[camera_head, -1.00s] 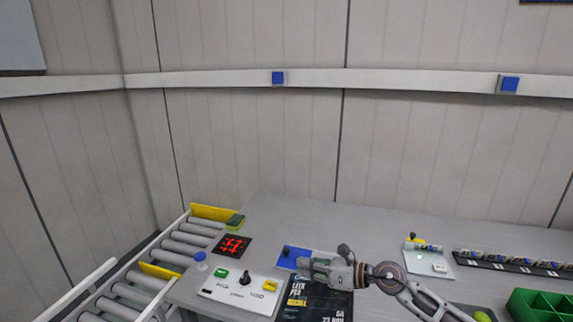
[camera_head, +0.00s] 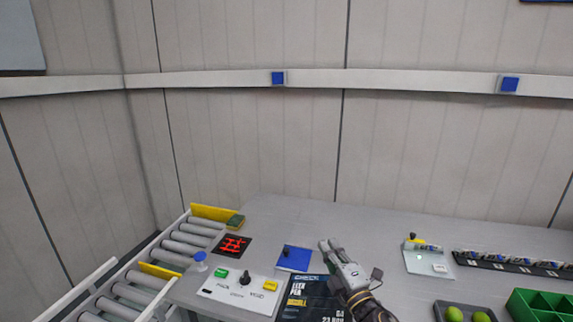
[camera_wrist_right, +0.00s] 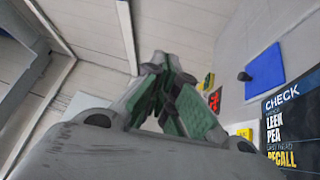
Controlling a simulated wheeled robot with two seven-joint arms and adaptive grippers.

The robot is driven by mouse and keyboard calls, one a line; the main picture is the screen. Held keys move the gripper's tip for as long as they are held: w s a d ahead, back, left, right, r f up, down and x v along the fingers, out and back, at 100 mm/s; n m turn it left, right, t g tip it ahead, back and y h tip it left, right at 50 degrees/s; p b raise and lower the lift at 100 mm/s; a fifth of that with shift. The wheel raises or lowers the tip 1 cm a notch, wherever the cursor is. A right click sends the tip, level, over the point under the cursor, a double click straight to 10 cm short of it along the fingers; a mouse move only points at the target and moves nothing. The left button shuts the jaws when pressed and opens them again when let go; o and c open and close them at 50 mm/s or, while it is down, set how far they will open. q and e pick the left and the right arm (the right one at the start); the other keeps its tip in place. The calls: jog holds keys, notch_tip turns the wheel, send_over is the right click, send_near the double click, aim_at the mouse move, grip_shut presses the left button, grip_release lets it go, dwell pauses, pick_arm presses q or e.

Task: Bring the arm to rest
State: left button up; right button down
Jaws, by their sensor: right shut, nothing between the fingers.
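My right gripper (camera_head: 329,244) is in the head view above the grey table, just right of the blue pad and over the edge of the black sign. Its fingers point up and away toward the wall. In the right wrist view its fingertips (camera_wrist_right: 160,62) meet, with nothing between them. My left gripper does not show in either view.
A white control panel (camera_head: 228,294) with a knob lies near the black sign (camera_head: 303,297) and the blue pad (camera_head: 300,259). A roller conveyor (camera_head: 132,290) runs at left. A green crate (camera_head: 517,309) and a grey tray (camera_head: 440,308) with green fruit stand at right. Bare table (camera_head: 350,222) lies behind the gripper.

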jog(key=s+d+f+m+g+h, duration=0.3)
jog(key=s+d+f+m+h, duration=0.15)
jog(key=f+m, duration=0.25)
jog(key=s+d+f+m+g+h, duration=0.3)
jog(key=d+f+m, duration=0.2)
jog(key=f+m, duration=0.1)
jog(key=s+f+m+g+y, duration=0.1)
jog(key=s+f+m+g, duration=0.2)
jog(key=s+f+g, duration=0.5)
jog(key=s+f+m+g+y, duration=0.1)
jog(key=s+f+m+g, duration=0.2)
jog(key=s, duration=0.9)
jog(key=s+d+f, duration=0.1)
jog(key=s+f, duration=0.2)
jog(key=f, duration=3.1)
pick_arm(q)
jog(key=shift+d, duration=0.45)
pick_arm(e)
jog(key=s+d+f, duration=0.2)
jog(key=s+f, duration=0.7)
jog(key=s, duration=0.2)
jog(key=s+d+f+g, duration=0.1)
jog(key=s+d+f, duration=0.1)
jog(key=s+f, duration=0.8)
jog(key=shift+s+d+f+h, duration=0.2)
jog(key=shift+s+d+h, duration=0.15)
jog(key=shift+s, duration=0.3)
